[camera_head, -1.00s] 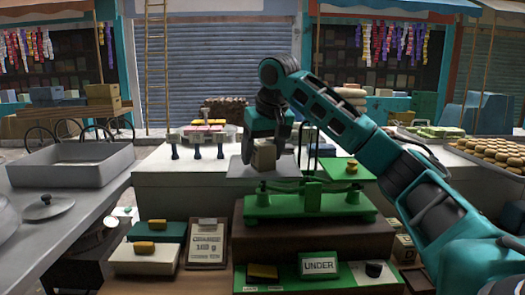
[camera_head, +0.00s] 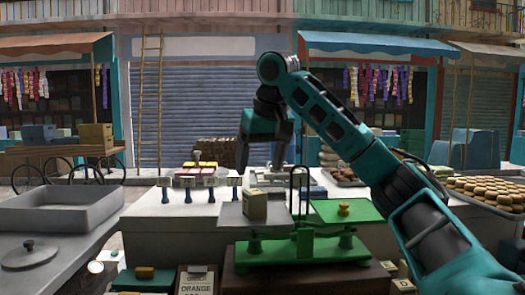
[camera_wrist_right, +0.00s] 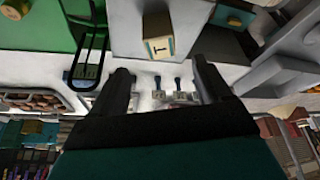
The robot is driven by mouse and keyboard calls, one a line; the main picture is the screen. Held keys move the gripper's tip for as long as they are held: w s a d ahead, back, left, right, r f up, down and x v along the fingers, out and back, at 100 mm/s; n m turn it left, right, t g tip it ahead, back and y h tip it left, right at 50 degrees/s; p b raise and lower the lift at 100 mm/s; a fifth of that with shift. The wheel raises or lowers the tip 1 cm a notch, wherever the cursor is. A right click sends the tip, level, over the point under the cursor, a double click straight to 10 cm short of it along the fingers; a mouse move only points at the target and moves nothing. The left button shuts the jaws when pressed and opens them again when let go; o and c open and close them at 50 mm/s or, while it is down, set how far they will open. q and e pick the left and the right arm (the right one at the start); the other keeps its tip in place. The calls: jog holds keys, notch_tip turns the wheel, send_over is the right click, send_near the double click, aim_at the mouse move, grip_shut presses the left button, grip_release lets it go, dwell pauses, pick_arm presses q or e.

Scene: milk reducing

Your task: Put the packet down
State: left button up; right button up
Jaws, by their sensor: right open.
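The packet (camera_head: 255,205), a small beige box, stands upright on the grey left pan (camera_head: 232,217) of the green balance scale (camera_head: 300,250). My right gripper (camera_head: 277,163) is above and behind the packet, open and apart from it. In the right wrist view, the packet (camera_wrist_right: 158,35) sits on the grey pan (camera_wrist_right: 125,35), beyond the two spread fingers of the right gripper (camera_wrist_right: 163,80), with nothing between them. The green right pan (camera_head: 343,211) carries a small yellow-orange weight (camera_head: 344,208). My left gripper is not in view.
A thin dark upright frame (camera_head: 300,185) of the scale rises close to the right gripper. A grey metal tray (camera_head: 60,208) is at left. A tray of round buns (camera_head: 488,190) is at right.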

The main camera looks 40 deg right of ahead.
jog(key=shift+v, duration=1.25)
